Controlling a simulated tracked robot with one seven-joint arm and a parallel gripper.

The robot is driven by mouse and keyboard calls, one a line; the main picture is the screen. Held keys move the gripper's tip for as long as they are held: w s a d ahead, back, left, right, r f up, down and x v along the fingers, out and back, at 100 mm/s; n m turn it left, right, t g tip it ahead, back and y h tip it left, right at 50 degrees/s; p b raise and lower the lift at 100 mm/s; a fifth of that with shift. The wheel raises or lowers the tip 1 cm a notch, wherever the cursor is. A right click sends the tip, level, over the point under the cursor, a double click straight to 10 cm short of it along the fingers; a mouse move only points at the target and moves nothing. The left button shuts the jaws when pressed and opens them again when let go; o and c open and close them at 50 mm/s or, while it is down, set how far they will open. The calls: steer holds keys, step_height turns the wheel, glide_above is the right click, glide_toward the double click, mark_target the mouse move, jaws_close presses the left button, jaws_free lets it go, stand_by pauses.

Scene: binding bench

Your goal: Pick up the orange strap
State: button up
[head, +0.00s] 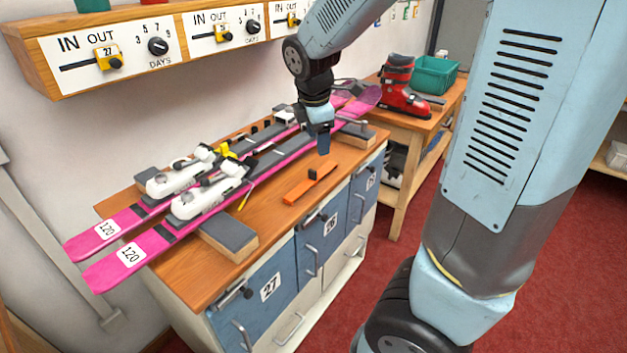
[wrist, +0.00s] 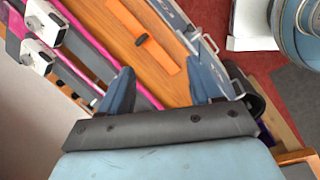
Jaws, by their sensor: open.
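The orange strap (head: 299,191) lies flat on the wooden bench top (head: 272,188), near its front edge, with a small black buckle on it. In the wrist view the strap (wrist: 161,63) runs diagonally, its near end just beyond the gap between my fingers. My gripper (head: 323,148) points down above the bench, a little behind and right of the strap in the head view. In the wrist view my gripper (wrist: 160,84) has its two blue fingers well apart with nothing between them. The gripper is apart from the strap.
A pair of pink skis (head: 125,253) with white bindings lies along the bench behind the strap. A grey-topped block (head: 228,233) supports them at the front left. Drawers (head: 322,240) with handles are below. A red boot (head: 401,85) and green crate (head: 435,74) stand on another bench.

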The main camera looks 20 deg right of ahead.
mark_target(311, 171)
steer(key=w+a+f+n+h, duration=0.2)
steer(key=w+a+f+n, duration=0.1)
steer(key=w+f+n, duration=0.3)
steer(key=shift+n, duration=0.4)
steer(key=shift+d+x, duration=0.15)
steer(key=shift+x, duration=2.95)
steer(key=shift+d+x, duration=0.15)
steer(key=shift+x, duration=2.95)
steer(key=shift+r, duration=0.1)
steer(key=c, duration=1.2)
